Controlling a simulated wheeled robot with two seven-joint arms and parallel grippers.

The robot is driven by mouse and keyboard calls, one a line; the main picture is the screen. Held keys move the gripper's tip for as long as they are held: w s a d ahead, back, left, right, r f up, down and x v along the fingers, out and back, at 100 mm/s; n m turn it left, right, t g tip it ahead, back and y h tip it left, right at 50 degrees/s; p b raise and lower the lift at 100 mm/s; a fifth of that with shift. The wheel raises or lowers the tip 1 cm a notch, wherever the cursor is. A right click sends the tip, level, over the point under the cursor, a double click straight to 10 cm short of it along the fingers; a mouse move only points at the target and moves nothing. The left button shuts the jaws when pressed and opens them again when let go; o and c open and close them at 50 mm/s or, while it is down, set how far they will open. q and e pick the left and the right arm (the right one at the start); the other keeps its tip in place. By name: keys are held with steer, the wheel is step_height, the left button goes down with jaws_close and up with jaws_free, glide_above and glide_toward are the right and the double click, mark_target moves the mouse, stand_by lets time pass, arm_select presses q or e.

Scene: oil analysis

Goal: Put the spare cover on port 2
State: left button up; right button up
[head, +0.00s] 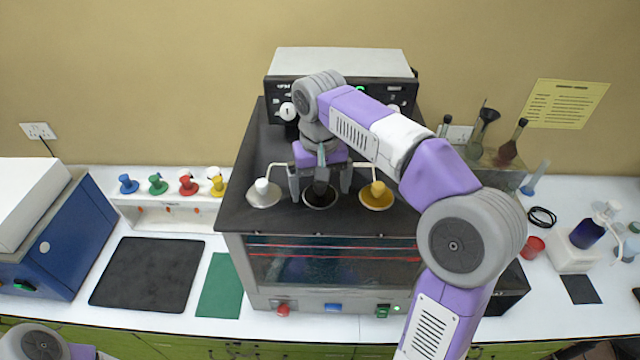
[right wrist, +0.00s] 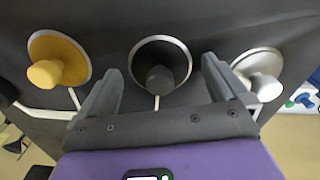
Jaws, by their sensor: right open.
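Three round ports stand in a row on the dark top of the oil bath (head: 240,210). The middle port shows a silver rim around a black disc with a dark grey knob, which looks like a dark cover (right wrist: 160,78); it also shows in the head view (head: 320,199). A silver cover with a white knob (head: 263,197) is on the left port in the head view, a yellow cover (head: 377,198) on the right one. My right gripper (head: 320,184) is open above the middle port, its fingers on either side of the dark knob. My left gripper is out of view.
A white rack (head: 165,215) with blue, green, red and yellow knobbed pieces stands left of the bath. A black mat (head: 147,274) and green mat (head: 219,287) lie clear. A control box (head: 340,62) rises behind the ports. Glassware and a bottle (head: 587,234) are at right.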

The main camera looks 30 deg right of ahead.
step_height(320, 180, up, 8)
steer(key=shift+f+p, duration=0.2)
steer(key=shift+p, duration=0.65)
